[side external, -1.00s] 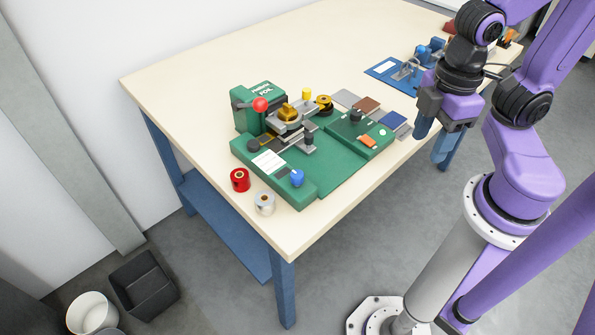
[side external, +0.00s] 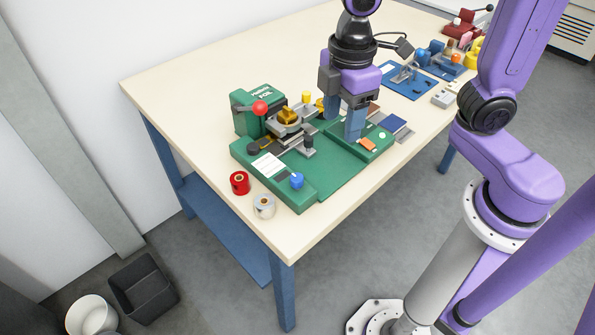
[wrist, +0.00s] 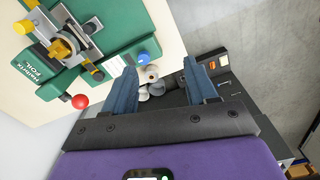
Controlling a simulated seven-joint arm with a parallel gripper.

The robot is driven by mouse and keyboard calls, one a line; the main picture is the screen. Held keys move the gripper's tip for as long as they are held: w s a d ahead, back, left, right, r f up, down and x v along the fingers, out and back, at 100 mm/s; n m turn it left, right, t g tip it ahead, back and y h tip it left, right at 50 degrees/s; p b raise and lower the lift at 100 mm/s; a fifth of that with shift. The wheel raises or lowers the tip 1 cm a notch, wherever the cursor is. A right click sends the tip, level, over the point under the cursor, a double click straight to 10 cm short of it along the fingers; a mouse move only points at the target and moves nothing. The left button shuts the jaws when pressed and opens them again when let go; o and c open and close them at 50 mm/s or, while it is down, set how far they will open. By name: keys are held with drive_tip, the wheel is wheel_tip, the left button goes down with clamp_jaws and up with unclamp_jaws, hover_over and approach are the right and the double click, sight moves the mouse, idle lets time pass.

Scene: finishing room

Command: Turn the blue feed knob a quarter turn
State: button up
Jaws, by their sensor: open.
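The blue feed knob (side external: 297,180) stands on the front left part of the green foil machine (side external: 337,173). In the wrist view the knob (wrist: 144,57) shows beyond the tip of the left-hand finger, apart from it. My gripper (side external: 343,122) is above the machine's right part, to the right of and above the knob. In the wrist view its two blue fingers (wrist: 158,75) are spread with nothing held between them. The fingers hide part of the machine's right side in the side view.
A red foil roll (side external: 240,183) and a silver roll (side external: 264,206) stand on the table left of the machine. A red ball lever (side external: 260,108) and a yellow knob (side external: 306,97) rise from the machine. A blue mat (side external: 409,83) with fixtures lies behind right. The table's far left is clear.

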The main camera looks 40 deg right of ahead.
drive_tip(key=n, duration=0.1)
approach(297, 177)
wheel_tip(297, 177, down, 9)
drive_tip(key=shift+r, duration=0.15)
idle(0.8)
drive_tip(key=c, duration=1.1)
